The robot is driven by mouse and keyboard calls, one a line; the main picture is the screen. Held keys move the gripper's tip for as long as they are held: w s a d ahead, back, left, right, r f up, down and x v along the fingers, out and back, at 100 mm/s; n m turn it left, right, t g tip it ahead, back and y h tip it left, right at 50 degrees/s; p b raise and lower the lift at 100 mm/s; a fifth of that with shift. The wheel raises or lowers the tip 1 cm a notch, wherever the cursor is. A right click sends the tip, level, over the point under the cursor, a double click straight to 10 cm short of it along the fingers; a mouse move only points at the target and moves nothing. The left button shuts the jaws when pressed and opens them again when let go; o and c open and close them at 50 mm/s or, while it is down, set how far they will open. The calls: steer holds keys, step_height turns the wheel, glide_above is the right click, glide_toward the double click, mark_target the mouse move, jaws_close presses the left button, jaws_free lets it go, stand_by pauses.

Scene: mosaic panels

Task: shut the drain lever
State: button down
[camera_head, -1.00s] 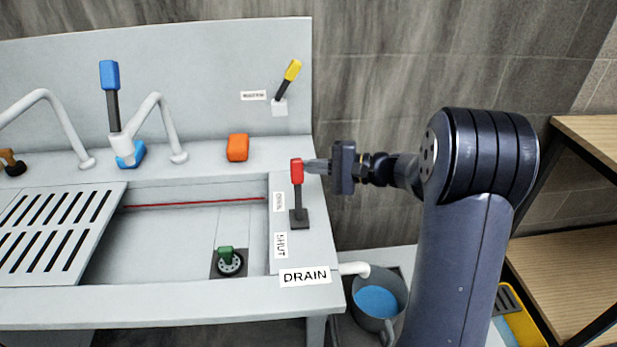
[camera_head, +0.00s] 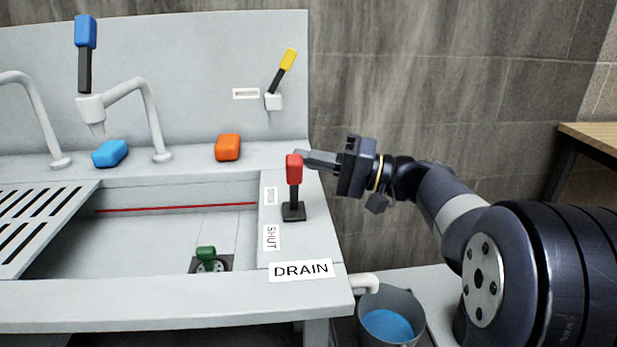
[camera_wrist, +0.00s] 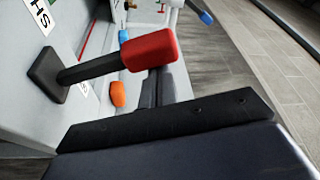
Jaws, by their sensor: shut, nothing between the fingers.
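The drain lever has a red knob (camera_head: 294,168) on a dark stem and a dark base (camera_head: 293,211). It stands upright on the right rim of the sink, behind the DRAIN label (camera_head: 301,270) and near the SHUT label (camera_head: 271,238). My gripper (camera_head: 305,160) is shut and empty, its fingertips at the far right side of the red knob. In the wrist view the red knob (camera_wrist: 150,51) is close in front of the shut fingers (camera_wrist: 155,88) and partly covers them. I cannot tell whether they touch.
The sink basin (camera_head: 130,240) holds a green drain plug piece (camera_head: 206,256). An orange block (camera_head: 228,147) and a blue block (camera_head: 110,153) lie on the back ledge. A yellow lever (camera_head: 288,59) is on the backboard. A bucket (camera_head: 390,318) with blue liquid stands below the pipe.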

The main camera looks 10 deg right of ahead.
steer(key=shift+s+f+n+y+b, duration=0.2)
steer(key=shift+s+n+b, duration=0.25)
steer(key=shift+b, duration=0.3)
steer(key=shift+s+f+n+y+b, duration=0.1)
steer(key=shift+s+n+y+b, duration=0.15)
steer(key=shift+n+b, duration=0.35)
steer(key=shift+s, duration=0.1)
steer(key=shift+d, duration=0.1)
steer(key=p+v, duration=0.1)
steer(key=v, duration=0.9)
steer(key=shift+d, duration=0.35)
steer(key=shift+a+r, duration=0.1)
